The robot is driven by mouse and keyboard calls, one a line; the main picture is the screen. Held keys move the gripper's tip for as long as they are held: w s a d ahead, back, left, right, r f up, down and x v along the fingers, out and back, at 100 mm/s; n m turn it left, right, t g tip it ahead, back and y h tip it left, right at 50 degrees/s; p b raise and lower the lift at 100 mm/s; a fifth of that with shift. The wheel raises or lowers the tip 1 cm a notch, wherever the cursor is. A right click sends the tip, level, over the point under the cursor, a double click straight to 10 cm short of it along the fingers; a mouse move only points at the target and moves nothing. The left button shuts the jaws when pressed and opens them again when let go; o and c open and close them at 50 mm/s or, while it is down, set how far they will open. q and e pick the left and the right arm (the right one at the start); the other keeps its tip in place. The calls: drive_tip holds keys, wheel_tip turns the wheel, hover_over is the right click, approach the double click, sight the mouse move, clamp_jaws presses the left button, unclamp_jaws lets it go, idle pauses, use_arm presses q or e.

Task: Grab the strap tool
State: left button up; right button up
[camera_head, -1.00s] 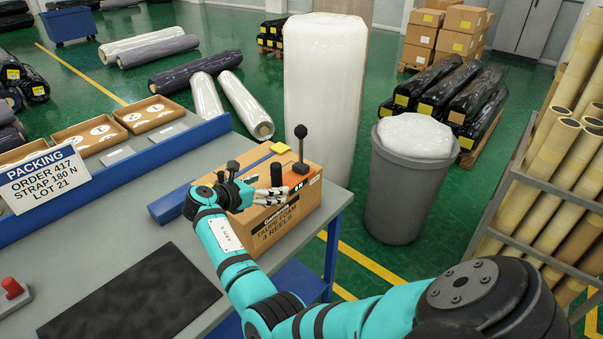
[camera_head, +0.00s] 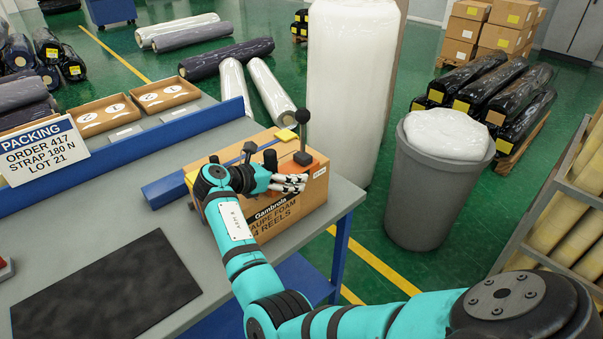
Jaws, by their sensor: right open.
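The strap tool (camera_head: 315,164) has an orange body, a black upright lever with a ball knob, and a dark handle. It sits on top of a cardboard box (camera_head: 293,213) marked for foam reels. My right gripper (camera_head: 291,183) is open at the near side of the tool, over the box's top. Its pale fingers point right and overlap the tool's lower part in the picture. I cannot tell whether they touch it. The arm hides part of the box. My left gripper is not in view.
The box stands on a grey packing bench (camera_head: 212,270) near its right edge. A blue rail (camera_head: 170,187) lies left of the box, and a dark mat (camera_head: 105,285) lies in front. A wrapped white roll (camera_head: 350,90) and a grey bin (camera_head: 432,195) stand beyond the bench.

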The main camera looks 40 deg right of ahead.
drive_tip(key=shift+a+r, duration=0.15)
drive_tip(key=shift+a, duration=0.15)
drive_tip(key=shift+a+r, duration=0.15)
drive_tip(key=shift+a, duration=0.15)
drive_tip(key=c, duration=0.6)
drive_tip(key=shift+d, duration=0.1)
drive_tip(key=shift+c, duration=2)
drive_tip(key=c, duration=0.7)
drive_tip(key=shift+c, duration=0.4)
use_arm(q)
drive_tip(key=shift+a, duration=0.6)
use_arm(e)
drive_tip(key=shift+d, duration=0.1)
